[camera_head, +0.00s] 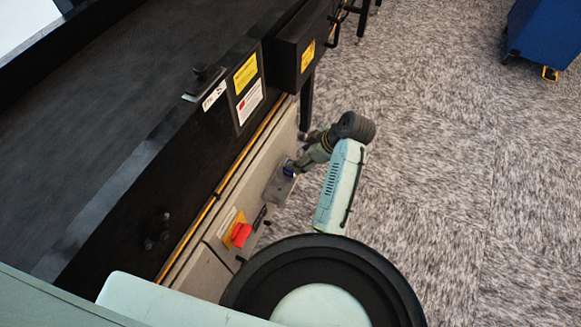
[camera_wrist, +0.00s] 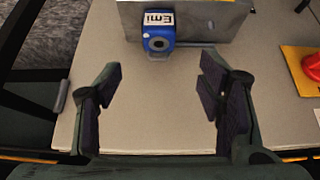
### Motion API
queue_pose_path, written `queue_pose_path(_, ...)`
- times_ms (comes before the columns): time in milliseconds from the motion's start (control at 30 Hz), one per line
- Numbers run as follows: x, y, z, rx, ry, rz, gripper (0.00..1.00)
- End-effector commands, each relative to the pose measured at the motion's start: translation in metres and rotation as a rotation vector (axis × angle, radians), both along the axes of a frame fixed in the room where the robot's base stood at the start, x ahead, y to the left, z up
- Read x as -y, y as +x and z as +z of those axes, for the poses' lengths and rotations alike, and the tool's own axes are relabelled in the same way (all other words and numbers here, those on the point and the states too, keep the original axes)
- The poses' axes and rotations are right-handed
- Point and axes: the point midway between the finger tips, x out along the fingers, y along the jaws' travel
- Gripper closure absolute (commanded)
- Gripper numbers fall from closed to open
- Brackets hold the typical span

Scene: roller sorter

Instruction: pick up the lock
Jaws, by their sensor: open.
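The lock is a small blue block with a white label (camera_wrist: 158,32), at the top middle of the wrist view, against a grey metal plate. The lock lies beyond the fingertips, roughly in line with the gap. In the head view my gripper (camera_head: 297,166) is close to the lock; its fingers are hard to make out.
The grey plate (camera_head: 277,187) is fixed to the beige machine panel (camera_wrist: 155,125). A red knob on a yellow plate (camera_head: 241,234) is beside it. The black conveyor (camera_head: 110,100) runs along the left. A blue cart (camera_head: 545,35) stands far right on open carpet.

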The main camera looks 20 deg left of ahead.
Motion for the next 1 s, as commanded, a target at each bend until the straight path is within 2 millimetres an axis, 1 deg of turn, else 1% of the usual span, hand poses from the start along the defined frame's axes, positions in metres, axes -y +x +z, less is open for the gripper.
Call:
queue_pose_path(33,-0.005,0.000,-0.008,-0.003,-0.001,0.002,0.38)
queue_pose_path(100,-0.011,0.001,-0.017,-0.002,-0.001,0.000,0.38)
queue_pose_path(200,-0.016,0.003,-0.026,-0.001,-0.002,-0.002,0.38)
queue_pose_path(367,-0.020,0.004,-0.036,0.000,-0.002,-0.004,0.38)
queue_pose_path(600,-0.034,0.006,-0.069,0.000,-0.002,-0.003,0.38)
queue_pose_path(733,-0.039,0.008,-0.077,0.001,-0.002,-0.005,0.38)
queue_pose_path(967,-0.039,0.008,-0.078,0.003,-0.003,-0.006,0.38)
queue_pose_path(1000,-0.039,0.008,-0.078,0.003,-0.003,-0.006,0.41)
